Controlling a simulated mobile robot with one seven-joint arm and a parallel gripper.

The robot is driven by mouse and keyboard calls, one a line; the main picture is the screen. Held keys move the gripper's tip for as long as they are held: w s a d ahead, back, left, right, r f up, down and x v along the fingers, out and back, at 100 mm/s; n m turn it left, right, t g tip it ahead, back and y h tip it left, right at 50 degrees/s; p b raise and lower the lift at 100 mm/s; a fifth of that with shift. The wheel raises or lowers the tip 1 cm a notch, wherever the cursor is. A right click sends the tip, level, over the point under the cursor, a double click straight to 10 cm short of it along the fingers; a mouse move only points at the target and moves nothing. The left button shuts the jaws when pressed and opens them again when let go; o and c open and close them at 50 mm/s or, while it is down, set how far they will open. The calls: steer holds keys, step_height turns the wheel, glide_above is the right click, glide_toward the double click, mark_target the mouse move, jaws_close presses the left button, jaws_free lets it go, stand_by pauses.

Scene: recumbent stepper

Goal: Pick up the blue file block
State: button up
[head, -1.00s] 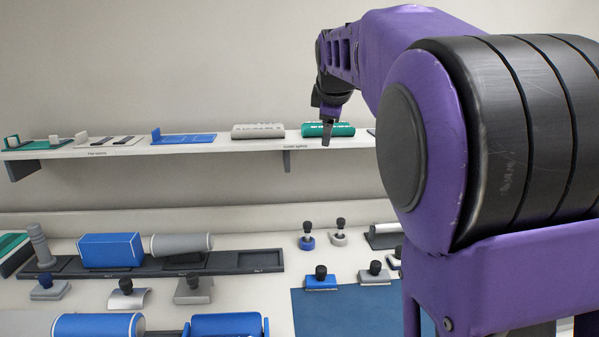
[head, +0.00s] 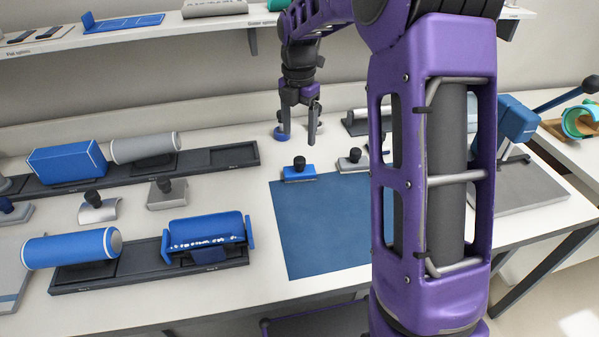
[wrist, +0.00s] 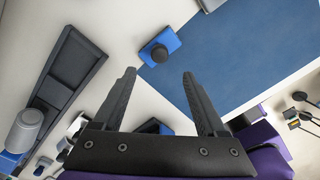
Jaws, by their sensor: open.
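A blue block with a black knob (head: 299,174) stands upright at the upper left edge of the blue mat (head: 320,230); it looks like the file block. It also shows in the wrist view (wrist: 170,38), just beyond my fingertips. My gripper (head: 298,140) is open and empty, pointing down, above and a little behind that block in the head view. A second, smaller blue piece with a dark knob (head: 281,133) stands behind, partly hidden by a finger.
A grey knobbed block (head: 353,160) stands close to the right. Dark racks (head: 222,160) to the left hold a blue box (head: 68,162), a grey cylinder (head: 147,147) and blue pieces. A shelf (head: 120,44) runs above. The mat's middle is clear.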

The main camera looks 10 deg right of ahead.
mark_target(299, 158)
step_height(299, 158, down, 9)
steer(key=shift+w+d+f+b, duration=0.1)
steer(key=shift+w+f+b, duration=0.1)
steer(key=shift+b, duration=0.3)
jaws_close()
